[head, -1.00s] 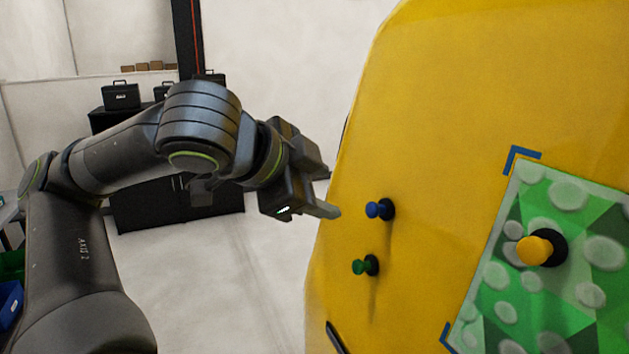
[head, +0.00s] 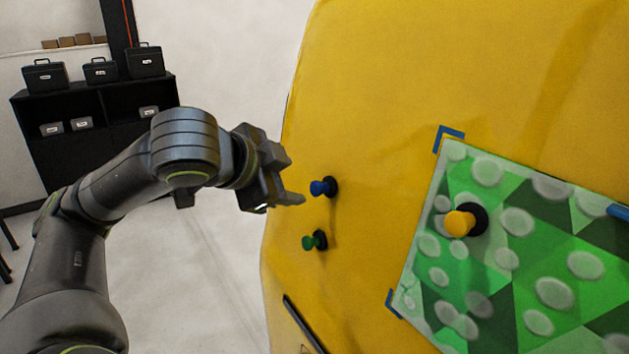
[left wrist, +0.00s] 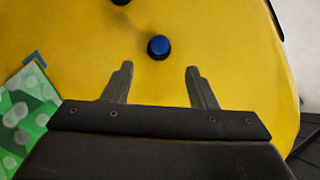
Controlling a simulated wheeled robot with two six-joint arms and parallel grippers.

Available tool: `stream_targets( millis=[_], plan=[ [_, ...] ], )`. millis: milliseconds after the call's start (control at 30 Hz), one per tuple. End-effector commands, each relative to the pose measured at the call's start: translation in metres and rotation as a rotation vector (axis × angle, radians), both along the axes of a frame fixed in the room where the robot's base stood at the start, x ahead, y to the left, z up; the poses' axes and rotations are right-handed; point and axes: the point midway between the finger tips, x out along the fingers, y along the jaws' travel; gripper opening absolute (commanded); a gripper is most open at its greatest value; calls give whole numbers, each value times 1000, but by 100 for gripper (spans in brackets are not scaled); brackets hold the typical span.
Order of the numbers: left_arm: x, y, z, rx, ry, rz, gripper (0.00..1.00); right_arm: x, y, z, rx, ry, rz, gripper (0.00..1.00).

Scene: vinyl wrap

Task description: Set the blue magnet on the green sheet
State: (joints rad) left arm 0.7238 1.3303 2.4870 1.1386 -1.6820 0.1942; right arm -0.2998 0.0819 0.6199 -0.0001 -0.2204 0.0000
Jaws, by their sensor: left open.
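The blue magnet (head: 322,188) sticks out from the yellow panel (head: 375,80), left of the green sheet. It also shows in the left wrist view (left wrist: 159,46), ahead of and between the fingertips. The green sheet (head: 470,290) lies on the panel at the right with a yellow magnet (head: 462,222) on it; its corner shows in the left wrist view (left wrist: 22,112). My left gripper (head: 288,197) is open and empty, just left of the blue magnet and apart from it. My right gripper is not in view.
A green magnet (head: 314,240) sits on the panel just below the blue one. A dark strip (head: 303,324) lies lower on the panel. Blue corner marks (head: 449,136) edge the sheet. A black shelf (head: 95,120) with cases stands far behind at the left.

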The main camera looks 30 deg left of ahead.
Motion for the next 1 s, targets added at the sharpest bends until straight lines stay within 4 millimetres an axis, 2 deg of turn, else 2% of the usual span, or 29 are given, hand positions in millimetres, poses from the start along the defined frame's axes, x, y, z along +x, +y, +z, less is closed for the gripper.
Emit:
stream_targets(
  millis=[33,167,800,1000],
  plan=[
    [4,-1,-1,-4,6,-2,52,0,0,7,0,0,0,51],
    [13,-1,-8,-5,6,1,52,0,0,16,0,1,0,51],
    [72,1,-49,-5,3,3,52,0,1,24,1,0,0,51],
    [82,2,-56,-3,2,3,52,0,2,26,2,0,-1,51]
  ],
)
